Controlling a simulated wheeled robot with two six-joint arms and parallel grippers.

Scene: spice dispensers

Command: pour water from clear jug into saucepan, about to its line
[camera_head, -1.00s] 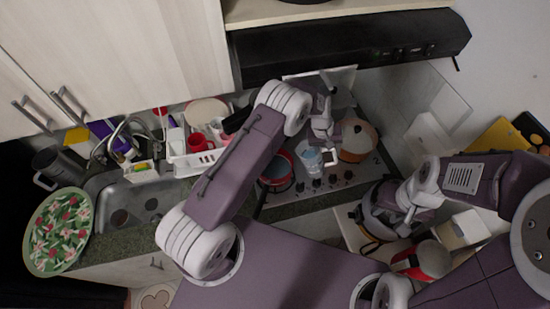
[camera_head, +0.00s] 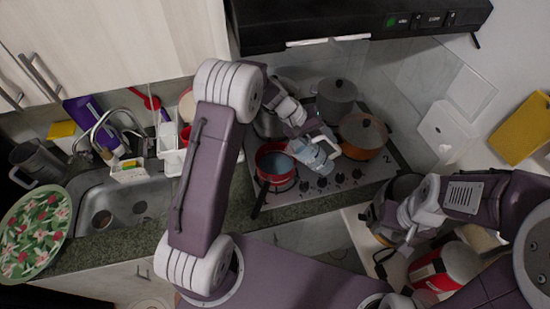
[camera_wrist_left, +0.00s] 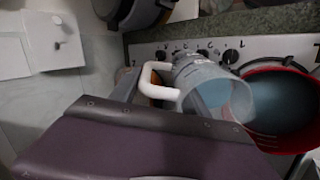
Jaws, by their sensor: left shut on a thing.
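The clear jug (camera_head: 318,156), with a white handle, is tilted above the stove, its mouth towards the red saucepan (camera_head: 275,162). My left gripper (camera_head: 308,132) is shut on the jug and holds it in the air. In the left wrist view the jug (camera_wrist_left: 222,88) lies on its side with its rim overlapping the edge of the saucepan (camera_wrist_left: 285,105). Bluish water shows in the saucepan; its line and any falling stream are not clear. My right gripper (camera_head: 402,238) is at the lower right by a dark appliance; its fingers are too unclear to read.
An orange lidded pot (camera_head: 362,138) stands close to the right of the jug, and a grey lidded pot (camera_head: 337,98) behind. The saucepan's dark handle (camera_head: 259,203) points to the front. The sink (camera_head: 130,205) and dish rack are left.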

